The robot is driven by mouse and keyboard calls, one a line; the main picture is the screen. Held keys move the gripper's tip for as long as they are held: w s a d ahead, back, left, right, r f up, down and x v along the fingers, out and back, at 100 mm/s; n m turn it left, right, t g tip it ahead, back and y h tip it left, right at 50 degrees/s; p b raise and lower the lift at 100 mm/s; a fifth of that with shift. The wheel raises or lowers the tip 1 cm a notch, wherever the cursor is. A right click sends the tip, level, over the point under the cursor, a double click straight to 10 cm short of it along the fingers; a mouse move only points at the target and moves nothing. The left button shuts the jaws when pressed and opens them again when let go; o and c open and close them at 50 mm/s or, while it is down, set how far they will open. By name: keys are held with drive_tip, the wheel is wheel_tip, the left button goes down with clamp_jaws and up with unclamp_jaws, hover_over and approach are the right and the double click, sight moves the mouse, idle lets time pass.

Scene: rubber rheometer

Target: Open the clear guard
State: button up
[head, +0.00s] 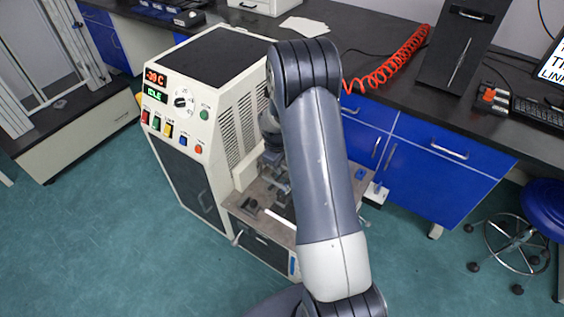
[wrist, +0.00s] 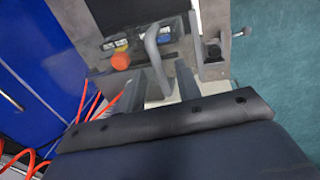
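The rheometer (head: 210,65) is a cream cabinet with a dark top, and its work deck (head: 235,208) is at its lower right. My arm crosses the deck in the head view and hides much of it. In the wrist view, my gripper (wrist: 161,82) is open, with its two grey fingers apart. A bent grey bar handle (wrist: 152,45) stands between and just beyond the fingers; I cannot tell whether they touch it.
An orange-red knob (wrist: 120,61) sits left of the handle in the wrist view. Blue drawers (head: 420,150) and a coiled red hose (head: 390,65) are right of the machine. A blue stool (head: 545,205) stands at far right. The green floor (head: 130,240) is clear in front.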

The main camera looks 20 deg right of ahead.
drive_tip(key=shift+c, duration=0.2)
clamp_jaws()
idle(0.5)
